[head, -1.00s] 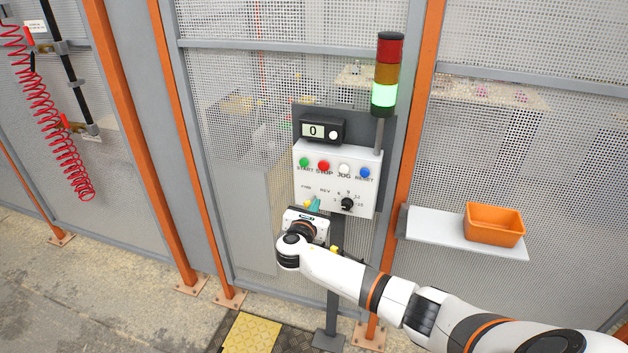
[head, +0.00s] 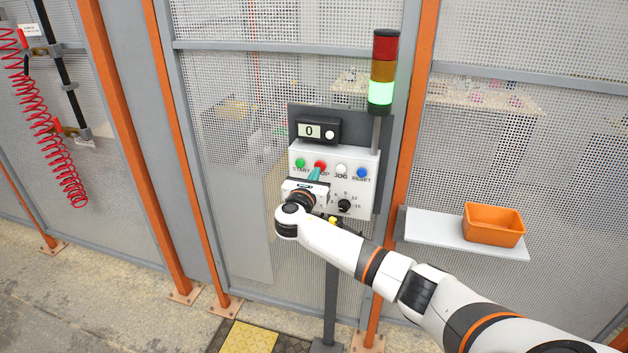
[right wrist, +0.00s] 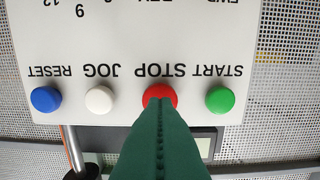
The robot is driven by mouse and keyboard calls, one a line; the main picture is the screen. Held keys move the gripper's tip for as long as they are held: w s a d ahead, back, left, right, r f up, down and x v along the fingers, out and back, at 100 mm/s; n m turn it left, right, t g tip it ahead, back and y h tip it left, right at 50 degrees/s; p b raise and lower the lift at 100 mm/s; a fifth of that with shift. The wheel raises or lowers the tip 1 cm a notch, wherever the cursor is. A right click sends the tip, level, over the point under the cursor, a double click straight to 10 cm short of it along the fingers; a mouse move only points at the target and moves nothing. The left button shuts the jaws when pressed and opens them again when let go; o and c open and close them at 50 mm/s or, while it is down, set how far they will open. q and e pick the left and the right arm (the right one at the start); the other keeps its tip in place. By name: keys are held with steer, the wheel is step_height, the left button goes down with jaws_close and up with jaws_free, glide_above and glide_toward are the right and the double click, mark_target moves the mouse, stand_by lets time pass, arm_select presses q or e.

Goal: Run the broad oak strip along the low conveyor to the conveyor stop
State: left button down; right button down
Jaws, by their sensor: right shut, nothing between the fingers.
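The control panel (head: 372,192) stands in front of the mesh fence. My right gripper (head: 315,174) is at its upper left, its teal fingers shut and empty. In the right wrist view the fingertips (right wrist: 160,104) overlap the red STOP button (right wrist: 173,93); I cannot tell whether they touch it. The green START button (right wrist: 220,99), white JOG button (right wrist: 99,99) and blue RESET button (right wrist: 46,100) are clear of the fingers. The gripper body hides the panel's lower left. The oak strip, conveyor and conveyor stop cannot be made out. My left gripper is out of view.
The display (head: 309,131) reads 0. The signal tower (head: 381,92) glows green at its bottom segment. A black dial (head: 344,206) sits low on the panel. An orange bin (head: 493,226) rests on a shelf (head: 432,226) at right. A red coiled hose (head: 45,125) hangs at left.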

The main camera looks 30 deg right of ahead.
steer(key=shift+d, duration=0.1)
steer(key=shift+w+d, duration=0.1)
steer(key=shift+w, duration=0.05)
steer(key=p+v, duration=0.3)
stand_by(1.1)
steer(key=shift+f, duration=0.1)
stand_by(0.6)
